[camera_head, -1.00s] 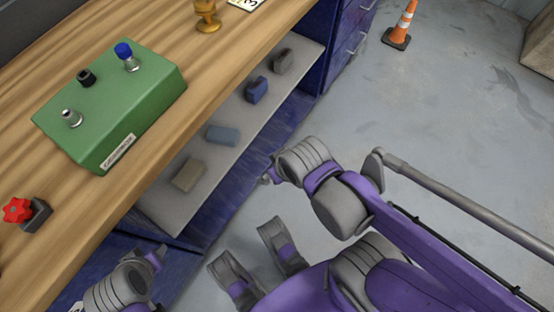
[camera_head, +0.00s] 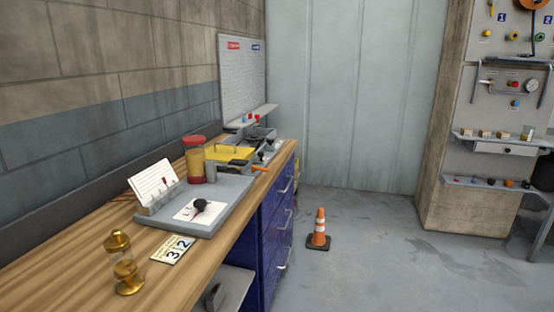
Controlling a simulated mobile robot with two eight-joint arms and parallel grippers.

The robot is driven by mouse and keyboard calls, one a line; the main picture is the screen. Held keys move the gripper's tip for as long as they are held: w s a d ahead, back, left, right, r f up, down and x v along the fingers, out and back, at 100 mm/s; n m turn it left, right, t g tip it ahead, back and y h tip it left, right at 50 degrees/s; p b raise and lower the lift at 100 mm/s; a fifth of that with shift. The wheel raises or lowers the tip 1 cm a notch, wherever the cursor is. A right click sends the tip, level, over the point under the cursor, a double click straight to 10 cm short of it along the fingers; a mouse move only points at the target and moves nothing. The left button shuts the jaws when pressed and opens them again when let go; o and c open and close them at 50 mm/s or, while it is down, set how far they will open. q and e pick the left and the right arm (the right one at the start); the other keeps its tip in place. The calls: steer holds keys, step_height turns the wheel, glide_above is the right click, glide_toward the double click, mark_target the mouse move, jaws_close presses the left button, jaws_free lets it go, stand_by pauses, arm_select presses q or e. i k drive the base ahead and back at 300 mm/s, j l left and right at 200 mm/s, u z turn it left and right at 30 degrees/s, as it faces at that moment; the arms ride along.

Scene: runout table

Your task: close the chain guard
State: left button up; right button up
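I cannot pick out a chain guard for sure in this view. A yellow flat piece with a dark handle (camera_head: 230,153) lies in or on a grey unit toward the far end of the wooden bench (camera_head: 85,262). It is too small to tell whether it is a guard or a lid. An orange-handled part (camera_head: 261,168) sticks out at the bench's front edge beside it. Neither of my grippers shows in the current view.
A grey tray (camera_head: 228,207) holds a card rack and a dark round-headed item. An orange cone (camera_head: 319,228) is on the otherwise open floor. Wall shelves (camera_head: 500,140) are at right.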

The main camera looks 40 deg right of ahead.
mark_target(220, 151)
steer(key=z, duration=0.9)
steer(key=i, duration=0.1)
